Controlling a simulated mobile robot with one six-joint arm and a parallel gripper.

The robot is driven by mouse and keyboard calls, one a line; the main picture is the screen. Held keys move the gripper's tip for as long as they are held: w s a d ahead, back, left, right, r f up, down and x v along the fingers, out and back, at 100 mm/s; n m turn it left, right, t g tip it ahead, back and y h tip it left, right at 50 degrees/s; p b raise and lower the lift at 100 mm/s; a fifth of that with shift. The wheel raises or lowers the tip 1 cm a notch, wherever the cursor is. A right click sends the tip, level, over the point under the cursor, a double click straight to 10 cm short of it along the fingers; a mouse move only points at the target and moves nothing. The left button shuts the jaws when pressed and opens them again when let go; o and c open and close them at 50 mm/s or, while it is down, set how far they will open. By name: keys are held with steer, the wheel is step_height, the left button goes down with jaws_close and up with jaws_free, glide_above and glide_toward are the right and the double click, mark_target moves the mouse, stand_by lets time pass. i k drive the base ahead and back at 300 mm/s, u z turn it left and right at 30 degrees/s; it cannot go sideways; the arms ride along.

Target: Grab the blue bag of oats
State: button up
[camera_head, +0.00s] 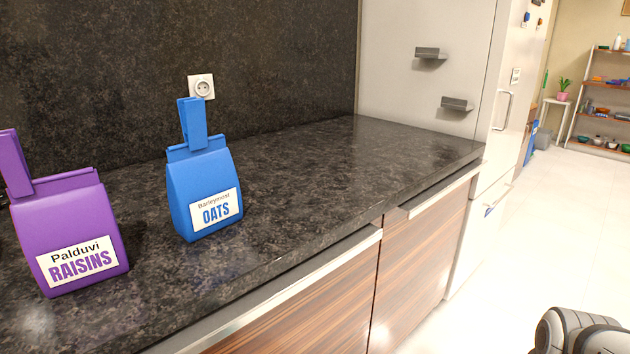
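The blue bag of oats (195,190) stands upright on the dark stone counter (310,175). A blue clip (192,123) sticks up from its folded top, and a white label on its front reads OATS. Nothing touches the bag. A grey and black part at the lower right corner belongs to my arm, over the floor and well apart from the bag. My gripper's fingers cannot be made out in this view.
A purple bag of raisins (80,225) with a purple clip stands left of the oats. The counter right of the oats is clear up to a tall pale cabinet (420,85). Wood-fronted drawers (420,255) lie below the counter edge. The pale floor (540,230) at right is open.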

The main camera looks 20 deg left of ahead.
mark_target(203, 192)
steer(key=u, duration=0.45)
steer(key=i, duration=0.75)
steer(key=u, duration=0.55)
steer(key=k, duration=0.85)
steer(key=u, duration=0.2)
steer(key=i, duration=0.85)
steer(key=z, duration=0.1)
